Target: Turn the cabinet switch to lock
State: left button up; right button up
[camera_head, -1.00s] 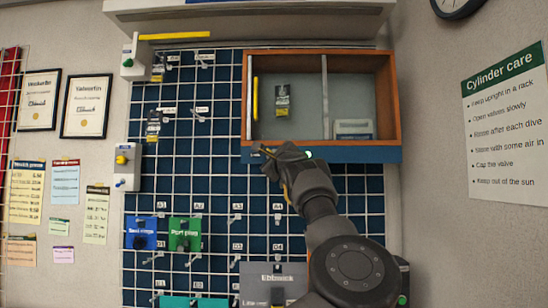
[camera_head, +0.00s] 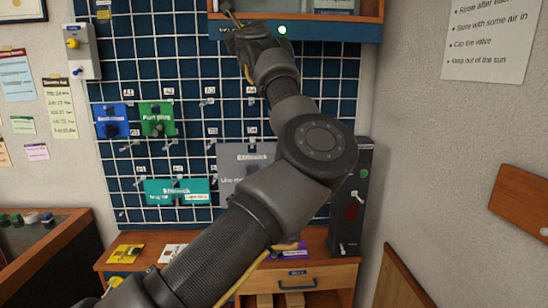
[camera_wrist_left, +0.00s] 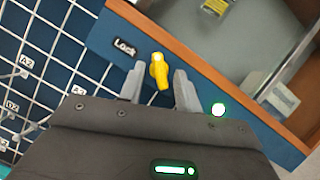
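The yellow cabinet switch (camera_wrist_left: 158,72) shows in the left wrist view on the blue strip (camera_wrist_left: 105,40) along the cabinet's edge, with a "Lock" label (camera_wrist_left: 124,47) to its left. My left gripper (camera_wrist_left: 160,86) is open, with one finger on each side of the switch. A green light (camera_wrist_left: 218,109) glows to the right. In the head view my left gripper (camera_head: 236,32) is at the strip (camera_head: 335,30) and mostly hides the switch. My right gripper is not in view.
The wooden cabinet (camera_head: 372,9) is cut off at the top of the head view. The wire grid panel (camera_head: 190,70) below holds hooks, a blue box (camera_head: 111,121), a green box (camera_head: 157,119) and a grey panel (camera_head: 238,165). A wooden drawer bench (camera_head: 318,279) stands below.

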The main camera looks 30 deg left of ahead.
pick_arm(q)
jog(key=s+d+f+m+t+h+p, duration=0.15)
jog(key=s+m+h+p, duration=0.3)
jog(key=m, duration=0.55)
jog(key=s+d+f+m+t+h+p, duration=0.1)
jog(key=s+m+t+h+p, duration=0.25)
jog(key=s+m+p, duration=0.4)
jog(key=w+d+f+m+g+b, duration=0.1)
jog(key=w+f+m, duration=0.3)
jog(key=f, duration=0.8)
jog(key=w+d+f+m+g+h+b, duration=0.1)
jog(key=w+f+m+g+b, duration=0.1)
jog(key=w+f, duration=0.6)
jog(key=w+d+f+m+g+b, duration=0.1)
jog(key=w+f+m+g, duration=0.3)
jog(key=f, duration=1.1)
jog(key=shift+w+d+f+m+b, duration=0.25)
jog(key=shift+w+m+b, duration=0.35)
jog(key=shift+w+m, duration=0.75)
